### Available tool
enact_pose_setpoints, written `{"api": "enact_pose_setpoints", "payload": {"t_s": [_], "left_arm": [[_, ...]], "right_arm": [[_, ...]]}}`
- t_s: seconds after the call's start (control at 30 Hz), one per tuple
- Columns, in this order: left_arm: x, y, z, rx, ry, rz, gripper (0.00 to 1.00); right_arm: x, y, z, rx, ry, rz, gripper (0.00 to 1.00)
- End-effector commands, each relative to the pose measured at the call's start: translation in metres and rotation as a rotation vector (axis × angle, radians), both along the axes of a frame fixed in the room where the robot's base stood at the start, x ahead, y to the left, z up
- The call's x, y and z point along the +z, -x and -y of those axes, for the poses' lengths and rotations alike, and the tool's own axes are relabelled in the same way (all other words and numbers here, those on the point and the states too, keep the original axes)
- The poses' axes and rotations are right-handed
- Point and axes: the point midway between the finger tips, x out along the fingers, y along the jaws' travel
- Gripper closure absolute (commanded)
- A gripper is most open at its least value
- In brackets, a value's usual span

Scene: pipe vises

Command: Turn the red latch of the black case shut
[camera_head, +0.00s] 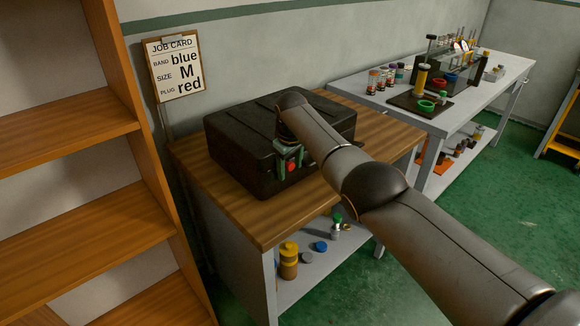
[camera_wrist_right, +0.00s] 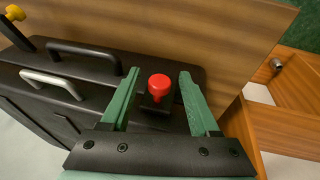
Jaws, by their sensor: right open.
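The black case (camera_head: 236,147) sits on a wooden-topped bench, its lid down. Its red latch (camera_head: 292,167) is on the front face, partly hidden by my right gripper (camera_head: 288,157). In the right wrist view the red latch (camera_wrist_right: 160,86) shows as a round red knob on a dark mount. The green fingers of my right gripper (camera_wrist_right: 159,74) are spread, one on each side of it, with gaps visible. I cannot tell the latch's turn angle. The case (camera_wrist_right: 95,88) also shows there. My left gripper is not in view.
A black handle (camera_wrist_right: 85,50) and a pale metal handle (camera_wrist_right: 50,77) are beside the latch. The bench top (camera_head: 262,226) is clear in front of the case. A wooden shelf (camera_head: 105,205) stands left. A job card (camera_head: 178,68) hangs behind. Another bench (camera_head: 470,97) holds jars.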

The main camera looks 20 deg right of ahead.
Motion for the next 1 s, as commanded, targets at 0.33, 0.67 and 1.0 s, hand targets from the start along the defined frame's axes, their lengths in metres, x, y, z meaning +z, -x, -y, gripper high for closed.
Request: {"api": "enact_pose_setpoints", "payload": {"t_s": [0.33, 0.67, 1.0], "left_arm": [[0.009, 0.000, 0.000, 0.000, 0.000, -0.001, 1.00], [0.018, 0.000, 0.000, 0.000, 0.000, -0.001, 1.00], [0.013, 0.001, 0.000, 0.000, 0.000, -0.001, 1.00]], "right_arm": [[0.013, 0.002, -0.001, -0.001, -0.001, 0.002, 0.38], [0.051, 0.014, -0.005, 0.001, 0.000, 0.005, 0.38], [0.108, 0.032, -0.011, -0.001, 0.000, 0.003, 0.38]]}}
